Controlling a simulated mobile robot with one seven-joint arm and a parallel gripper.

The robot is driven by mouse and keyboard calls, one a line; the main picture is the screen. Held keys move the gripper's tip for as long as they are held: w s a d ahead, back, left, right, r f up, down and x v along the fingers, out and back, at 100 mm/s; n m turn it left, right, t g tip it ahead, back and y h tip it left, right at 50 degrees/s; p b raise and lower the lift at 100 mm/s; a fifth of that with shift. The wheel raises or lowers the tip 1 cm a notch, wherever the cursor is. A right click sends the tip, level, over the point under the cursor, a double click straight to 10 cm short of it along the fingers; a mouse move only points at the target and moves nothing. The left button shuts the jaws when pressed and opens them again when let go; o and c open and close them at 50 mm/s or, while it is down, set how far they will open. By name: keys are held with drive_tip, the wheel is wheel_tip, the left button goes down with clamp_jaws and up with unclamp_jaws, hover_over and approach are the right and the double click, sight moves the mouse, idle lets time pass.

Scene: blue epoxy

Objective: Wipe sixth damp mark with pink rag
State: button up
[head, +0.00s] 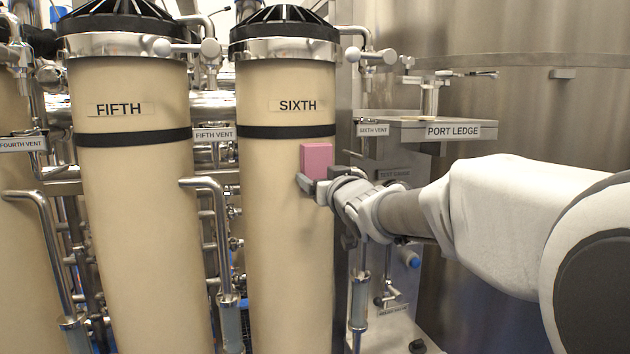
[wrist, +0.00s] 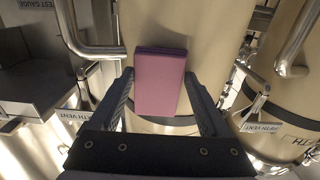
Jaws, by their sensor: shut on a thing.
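The pink rag (head: 317,157) is a folded block, held in my gripper (head: 314,184) at the right side of the sixth column (head: 280,225). This tan column carries a SIXTH label and a black band, and the rag is just below the band. In the wrist view the rag (wrist: 159,95) sits between both fingers, with the tan surface behind it. I cannot tell whether the rag touches the column. No damp mark shows; the rag and gripper hide part of the surface.
The fifth column (head: 140,230) stands to the left, with a bent metal pipe (head: 212,200) between the two. The port ledge (head: 435,128) and sixth vent sign (head: 373,130) are right of the sixth column, close above my arm.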

sight(287, 177)
drive_tip(key=a+b, duration=0.1)
drive_tip(key=b, duration=0.1)
drive_tip(key=s+a+b, duration=0.1)
drive_tip(key=a+b, duration=0.1)
drive_tip(key=b, duration=0.1)
drive_tip(key=a+b, duration=0.2)
drive_tip(key=shift+s+a+f, duration=0.15)
drive_tip(key=shift+s+f, duration=0.05)
drive_tip(key=shift+s, duration=0.05)
drive_tip(key=shift+a+b, duration=0.1)
drive_tip(key=shift+b, duration=0.85)
drive_tip(key=b, duration=0.3)
drive_tip(key=shift+a+r, duration=0.15)
drive_tip(key=shift+a, duration=0.05)
drive_tip(key=b, duration=0.2)
drive_tip(key=a+b, duration=0.1)
drive_tip(key=b, duration=0.1)
drive_tip(key=shift+s+b, duration=0.25)
drive_tip(key=shift+b, duration=0.15)
drive_tip(key=shift+s+d, duration=0.15)
drive_tip(key=shift+s, duration=0.2)
drive_tip(key=shift+b+v, duration=1.25)
drive_tip(key=shift+v, duration=1.4)
